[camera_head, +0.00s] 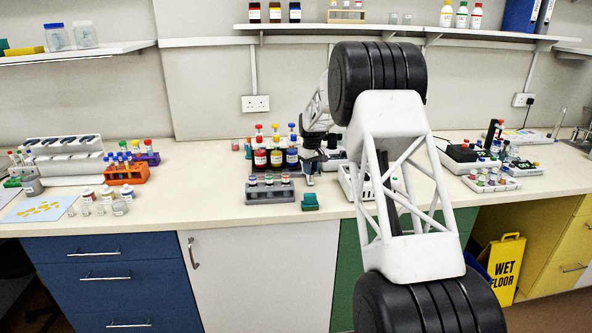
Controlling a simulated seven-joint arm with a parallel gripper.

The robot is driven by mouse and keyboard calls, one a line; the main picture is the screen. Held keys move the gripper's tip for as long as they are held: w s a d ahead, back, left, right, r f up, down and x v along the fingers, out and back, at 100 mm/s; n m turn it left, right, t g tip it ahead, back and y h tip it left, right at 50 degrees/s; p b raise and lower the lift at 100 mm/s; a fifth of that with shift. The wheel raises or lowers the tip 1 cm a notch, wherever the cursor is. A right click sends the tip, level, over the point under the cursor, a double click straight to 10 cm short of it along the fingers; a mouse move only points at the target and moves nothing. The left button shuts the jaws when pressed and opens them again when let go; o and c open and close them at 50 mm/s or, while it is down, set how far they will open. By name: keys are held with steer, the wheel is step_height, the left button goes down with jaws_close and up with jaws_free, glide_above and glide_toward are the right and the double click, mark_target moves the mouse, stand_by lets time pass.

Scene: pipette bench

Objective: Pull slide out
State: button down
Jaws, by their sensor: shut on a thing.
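My gripper (309,179) is small and dark in this view. It points down at the middle of the bench, just right of the red and blue bottles. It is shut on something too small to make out. I cannot pick out a slide for certain. A small green block (310,201) sits on the bench just below the gripper, near the front edge. A grey rack (270,194) with several capped vials stands to the left of the gripper. My own arm hides part of the bench to the right.
Capped bottles (276,157) stand close behind the grey rack. An orange tube rack (124,173) and loose jars are at left. A white tray (352,185) is partly behind my arm. Black-and-white devices (470,158) stand at right. The bench between the orange and grey racks is clear.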

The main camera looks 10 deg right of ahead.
steer(key=shift+d, duration=1.15)
steer(key=c, duration=0.8)
jaws_free()
steer(key=shift+c, duration=0.2)
steer(key=shift+r, duration=0.1)
steer(key=shift+r, duration=0.15)
step_height(320, 180, up, 7)
steer(key=shift+r, duration=0.15)
